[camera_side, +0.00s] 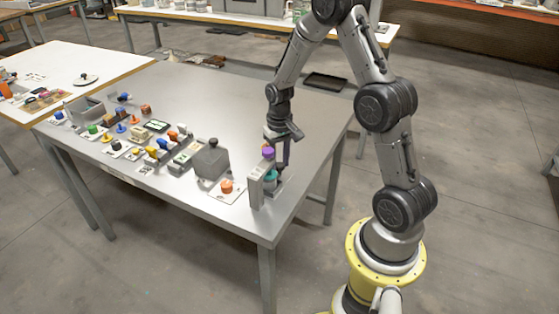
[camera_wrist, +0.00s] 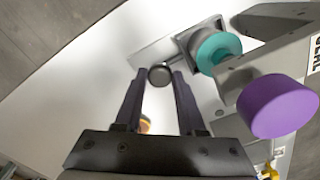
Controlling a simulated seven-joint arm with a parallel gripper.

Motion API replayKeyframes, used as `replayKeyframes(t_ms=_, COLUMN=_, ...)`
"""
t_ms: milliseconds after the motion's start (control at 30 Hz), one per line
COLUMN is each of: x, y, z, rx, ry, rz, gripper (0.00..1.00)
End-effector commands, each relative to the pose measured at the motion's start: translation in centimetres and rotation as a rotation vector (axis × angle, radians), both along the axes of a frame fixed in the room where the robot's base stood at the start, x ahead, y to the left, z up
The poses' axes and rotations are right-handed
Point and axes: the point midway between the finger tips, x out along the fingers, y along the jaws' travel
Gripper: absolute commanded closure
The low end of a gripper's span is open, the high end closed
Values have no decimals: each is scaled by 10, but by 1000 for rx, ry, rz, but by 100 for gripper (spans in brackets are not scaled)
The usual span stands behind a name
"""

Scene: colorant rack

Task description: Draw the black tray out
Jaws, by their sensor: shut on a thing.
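My gripper (camera_wrist: 160,78) is shut on a small round black knob (camera_wrist: 160,75), seen between its fingertips in the wrist view. A light grey bar or plate (camera_wrist: 148,52) shows just beyond the knob; I cannot tell how the two join. A grey open-topped tray (camera_wrist: 184,40) beside it holds a teal cylinder (camera_wrist: 212,55). The grey rack (camera_wrist: 232,82) stands to the right, with a purple cylinder (camera_wrist: 278,106) on it. In the side view my gripper (camera_side: 281,168) is low beside the rack (camera_side: 256,188); the knob is hidden there.
A grey block (camera_side: 211,160) and a card with an orange knob (camera_side: 226,186) stand left of the rack. Several small coloured parts and cards lie farther left. The metal table (camera_side: 200,88) is clear behind them. The table's right edge is close to the gripper.

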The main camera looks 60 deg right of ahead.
Motion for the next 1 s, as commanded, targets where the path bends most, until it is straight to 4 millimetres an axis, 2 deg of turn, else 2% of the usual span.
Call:
replayKeyframes(t_ms=300, x=1, y=-2, z=1, rx=-1, ry=-2, rz=-1, gripper=100)
replayKeyframes(t_ms=367, x=1, y=-10, z=1, rx=-2, ry=-2, rz=-3, gripper=100)
replayKeyframes(t_ms=600, x=1, y=-60, z=2, rx=-3, ry=-4, rz=-5, gripper=100)
replayKeyframes(t_ms=700, x=1, y=-72, z=2, rx=-2, ry=-3, rz=-3, gripper=100)
replayKeyframes(t_ms=1000, x=1, y=-78, z=2, rx=-7, ry=-5, rz=0, gripper=100)
